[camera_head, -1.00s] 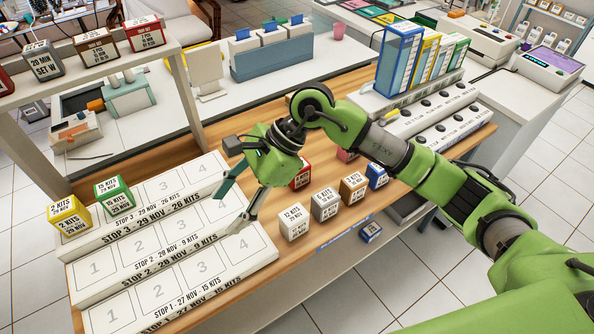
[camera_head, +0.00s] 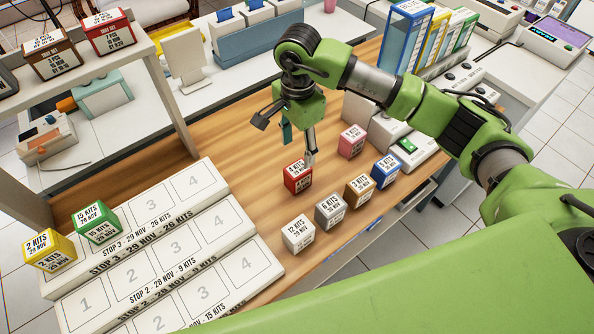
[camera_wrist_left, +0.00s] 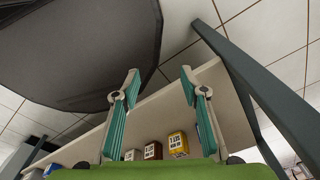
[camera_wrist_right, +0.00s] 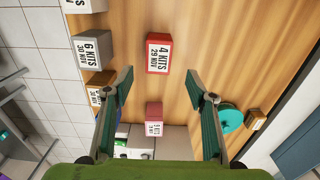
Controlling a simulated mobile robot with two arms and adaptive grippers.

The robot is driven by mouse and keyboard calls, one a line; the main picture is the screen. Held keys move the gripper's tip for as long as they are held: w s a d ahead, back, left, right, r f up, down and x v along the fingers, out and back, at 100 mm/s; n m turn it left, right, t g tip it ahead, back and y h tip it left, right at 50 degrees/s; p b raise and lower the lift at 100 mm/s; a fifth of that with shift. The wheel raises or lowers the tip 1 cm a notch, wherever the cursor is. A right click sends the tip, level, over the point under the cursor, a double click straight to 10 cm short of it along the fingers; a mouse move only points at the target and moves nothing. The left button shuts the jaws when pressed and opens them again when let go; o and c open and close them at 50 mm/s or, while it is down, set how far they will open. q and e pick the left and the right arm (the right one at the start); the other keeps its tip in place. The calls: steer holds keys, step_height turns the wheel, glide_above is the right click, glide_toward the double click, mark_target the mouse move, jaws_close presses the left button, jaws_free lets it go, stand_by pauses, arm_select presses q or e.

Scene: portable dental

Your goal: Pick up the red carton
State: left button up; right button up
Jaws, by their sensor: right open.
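The red carton (camera_head: 297,178), with a white label, stands upright on the wooden table behind the white carton. My right gripper (camera_head: 299,146) is open above and close to it, fingers pointing down; one fingertip overlaps the carton's top edge in the head view, and I cannot tell whether they touch. In the right wrist view the red carton (camera_wrist_right: 158,53), labelled "4 KITS 29 NOV", lies ahead of the open fingertips (camera_wrist_right: 159,75), with nothing between the fingers. My left gripper (camera_wrist_left: 160,75) is open and empty in its wrist view; it is out of the head view.
White (camera_head: 298,233), grey (camera_head: 330,211), brown (camera_head: 359,190) and blue (camera_head: 385,170) cartons line the front edge. A pink carton (camera_head: 352,141) stands behind. The stepped stop rack (camera_head: 190,222) is at left, with green (camera_head: 95,222) and yellow (camera_head: 50,249) cartons.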

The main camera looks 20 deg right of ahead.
mark_target(298, 168)
step_height(298, 168, down, 4)
steer(key=shift+w+f+p, duration=0.1)
steer(key=shift+p, duration=0.25)
steer(key=shift+s+f+p, duration=0.3)
steer(key=shift+f+p, duration=0.6)
steer(key=shift+f, duration=0.05)
step_height(298, 168, down, 2)
steer(key=shift+f+p, duration=0.25)
steer(key=shift+p, duration=0.15)
steer(key=shift+f, duration=0.5)
arm_select(q)
steer(key=r, duration=0.3)
steer(key=shift+s+r, duration=0.2)
steer(key=shift+r, duration=0.15)
arm_select(e)
steer(key=c, duration=1.2)
